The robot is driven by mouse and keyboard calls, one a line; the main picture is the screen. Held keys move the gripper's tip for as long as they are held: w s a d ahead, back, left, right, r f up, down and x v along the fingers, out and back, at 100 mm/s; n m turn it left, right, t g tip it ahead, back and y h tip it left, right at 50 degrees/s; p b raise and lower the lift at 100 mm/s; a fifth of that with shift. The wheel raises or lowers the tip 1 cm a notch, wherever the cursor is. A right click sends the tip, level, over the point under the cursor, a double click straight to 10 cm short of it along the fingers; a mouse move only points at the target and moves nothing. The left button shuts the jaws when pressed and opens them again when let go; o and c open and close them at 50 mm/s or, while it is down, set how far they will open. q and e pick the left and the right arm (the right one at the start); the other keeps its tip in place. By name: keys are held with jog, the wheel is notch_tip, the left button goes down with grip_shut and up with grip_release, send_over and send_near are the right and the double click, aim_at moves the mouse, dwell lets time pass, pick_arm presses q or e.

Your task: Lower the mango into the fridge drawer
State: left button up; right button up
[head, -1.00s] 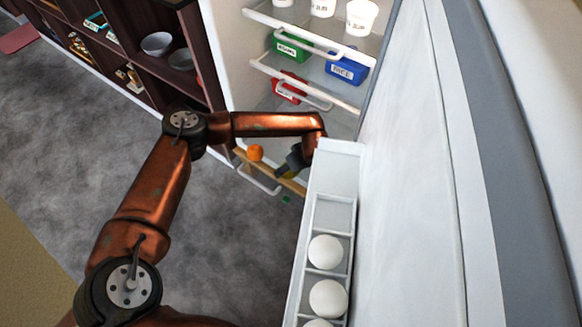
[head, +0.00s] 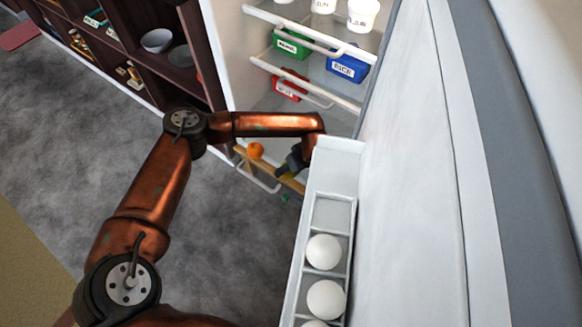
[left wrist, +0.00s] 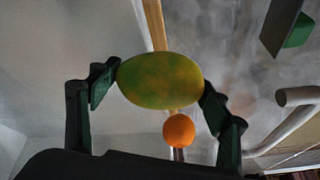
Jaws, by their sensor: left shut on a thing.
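A green-yellow mango (left wrist: 160,80) is held between the two fingers of my left gripper (left wrist: 158,88) in the left wrist view. In the head view my left gripper (head: 294,160) reaches down at the low fridge drawer (head: 258,181), and the mango there is mostly hidden. An orange (head: 255,151) is at the drawer to the left of the gripper; it also shows just below the mango in the left wrist view (left wrist: 179,130). I cannot tell how far the mango is above the drawer floor. My right gripper is not in view.
The open fridge door with an egg rack (head: 331,214) stands close on the right of the gripper. Shelves above hold a green box (head: 292,46), a blue box (head: 347,66) and a red box (head: 291,88). A dark shelf unit (head: 150,75) stands left. The floor in front is clear.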

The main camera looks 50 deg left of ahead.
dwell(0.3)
pick_arm(q)
jog(key=o, duration=1.4)
jog(key=v, duration=1.2)
